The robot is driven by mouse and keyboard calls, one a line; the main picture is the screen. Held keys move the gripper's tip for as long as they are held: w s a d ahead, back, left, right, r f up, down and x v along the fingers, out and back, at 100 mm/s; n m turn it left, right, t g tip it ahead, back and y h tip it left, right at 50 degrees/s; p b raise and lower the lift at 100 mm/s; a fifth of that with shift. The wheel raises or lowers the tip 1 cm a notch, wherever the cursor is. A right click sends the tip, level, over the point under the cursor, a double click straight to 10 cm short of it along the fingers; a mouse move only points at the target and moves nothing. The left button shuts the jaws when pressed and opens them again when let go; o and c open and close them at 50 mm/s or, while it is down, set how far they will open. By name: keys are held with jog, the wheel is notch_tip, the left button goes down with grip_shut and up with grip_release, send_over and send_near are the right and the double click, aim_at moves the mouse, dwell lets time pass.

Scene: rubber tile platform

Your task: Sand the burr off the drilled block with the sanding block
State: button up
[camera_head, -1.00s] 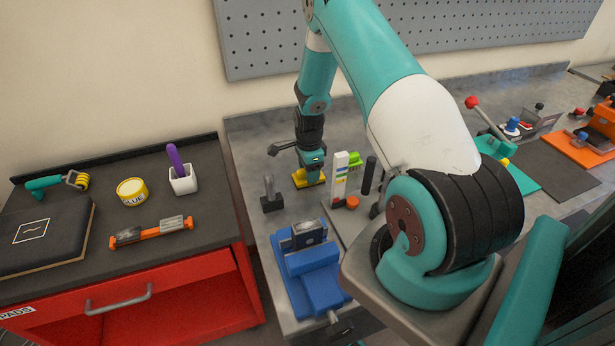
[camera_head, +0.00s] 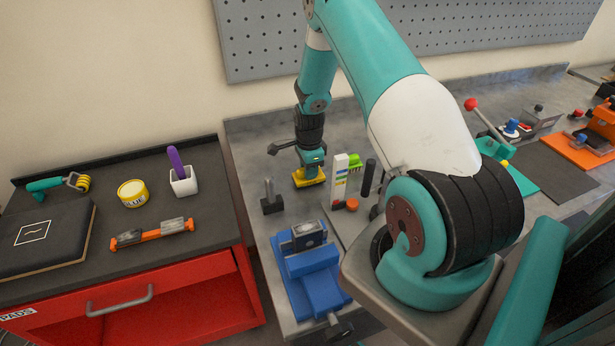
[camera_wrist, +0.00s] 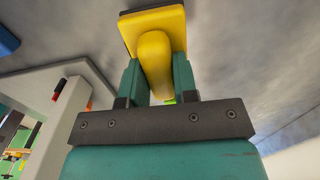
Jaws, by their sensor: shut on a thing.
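The sanding block (camera_head: 312,181) is yellow with a rounded handle. My gripper (camera_head: 311,170) is shut on that handle, behind the vise and over the grey bench. In the wrist view, the handle of the sanding block (camera_wrist: 154,55) sits between the two green fingers of my gripper (camera_wrist: 157,82), with the yellow plate beyond. I cannot tell whether its underside touches the bench. The drilled block (camera_head: 307,235) is a grey metal piece clamped in the jaws of the blue vise (camera_head: 313,280) at the front of the bench. The burr is too small to make out.
A dark upright clamp-like piece (camera_head: 271,198) stands left of my gripper. A white striped gauge (camera_head: 340,180), a green item (camera_head: 355,160) and an orange cap (camera_head: 352,204) stand to its right. The red cabinet (camera_head: 180,285) is on the left, with a glue tin (camera_head: 132,193) on top.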

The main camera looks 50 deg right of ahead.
jog(key=shift+r+p, duration=1.7)
jog(key=shift+r, duration=1.25)
